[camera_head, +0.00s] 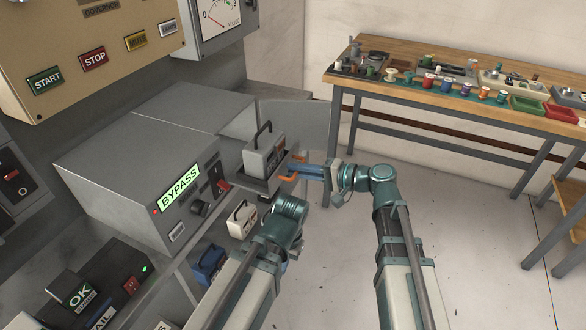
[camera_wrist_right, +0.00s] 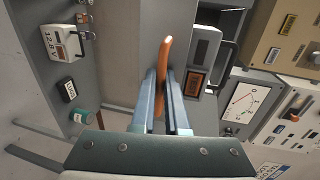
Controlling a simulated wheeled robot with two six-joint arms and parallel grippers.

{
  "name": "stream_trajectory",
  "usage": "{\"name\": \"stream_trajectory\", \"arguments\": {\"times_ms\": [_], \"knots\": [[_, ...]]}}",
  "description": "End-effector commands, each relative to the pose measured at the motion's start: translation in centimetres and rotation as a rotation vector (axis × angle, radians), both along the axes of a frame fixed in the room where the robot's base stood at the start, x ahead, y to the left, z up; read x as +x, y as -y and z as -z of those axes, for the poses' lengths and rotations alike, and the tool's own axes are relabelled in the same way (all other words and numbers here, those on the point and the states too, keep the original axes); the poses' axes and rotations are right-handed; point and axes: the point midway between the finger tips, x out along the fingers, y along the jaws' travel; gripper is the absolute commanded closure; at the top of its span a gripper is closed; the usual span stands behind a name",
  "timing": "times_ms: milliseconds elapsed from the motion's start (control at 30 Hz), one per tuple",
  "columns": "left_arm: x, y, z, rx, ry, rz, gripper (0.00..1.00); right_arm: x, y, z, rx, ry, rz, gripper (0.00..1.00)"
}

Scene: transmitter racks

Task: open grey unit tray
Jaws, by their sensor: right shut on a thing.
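The grey unit (camera_head: 135,170) is a large box with a lit BYPASS display in the head view. Its tray (camera_head: 262,183) stands out to the right of the unit's front, carrying a grey module (camera_head: 265,157) with a dark carry handle. My right gripper (camera_head: 300,171) is at the tray's outer end, shut on the orange handle (camera_head: 290,179). In the right wrist view the orange handle (camera_wrist_right: 165,50) runs between the two blue fingers (camera_wrist_right: 163,90). My left arm shows low in the head view, but its gripper cannot be seen.
A white module (camera_head: 241,218) and a blue module (camera_head: 208,263) stand below the tray. A black box (camera_head: 125,285) with a green light is at lower left. A workbench (camera_head: 440,82) with spools and bins is at the back right. The floor in between is open.

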Motion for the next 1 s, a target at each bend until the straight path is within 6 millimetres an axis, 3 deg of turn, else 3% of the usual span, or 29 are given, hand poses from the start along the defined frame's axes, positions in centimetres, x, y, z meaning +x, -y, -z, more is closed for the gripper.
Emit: {"name": "stream_trajectory", "arguments": {"times_ms": [233, 267, 333, 667, 767, 1000], "knots": [[0.0, 0.0, 0.0, 0.000, 0.000, 0.000, 1.00, 0.0, 0.0, 0.0, -0.001, 0.000, -0.001, 1.00], [0.0, 0.0, 0.0, 0.000, 0.000, 0.000, 1.00, 0.0, 0.0, 0.0, -0.001, 0.000, -0.001, 0.84], [0.0, 0.0, 0.0, 0.000, 0.000, 0.000, 1.00, 0.0, 0.0, 0.0, -0.001, 0.000, -0.001, 0.76], [0.0, 0.0, -0.1, 0.000, 0.000, 0.000, 1.00, -0.1, 0.3, -0.1, 0.000, 0.000, 0.001, 0.76], [0.0, 0.0, -0.4, 0.000, 0.000, 0.000, 1.00, -0.5, 1.2, -0.4, 0.000, 0.000, 0.002, 0.76], [0.0, 0.0, -1.5, 0.000, 0.000, 0.000, 1.00, -2.2, 5.9, -1.5, 0.000, 0.000, 0.005, 0.76]]}}
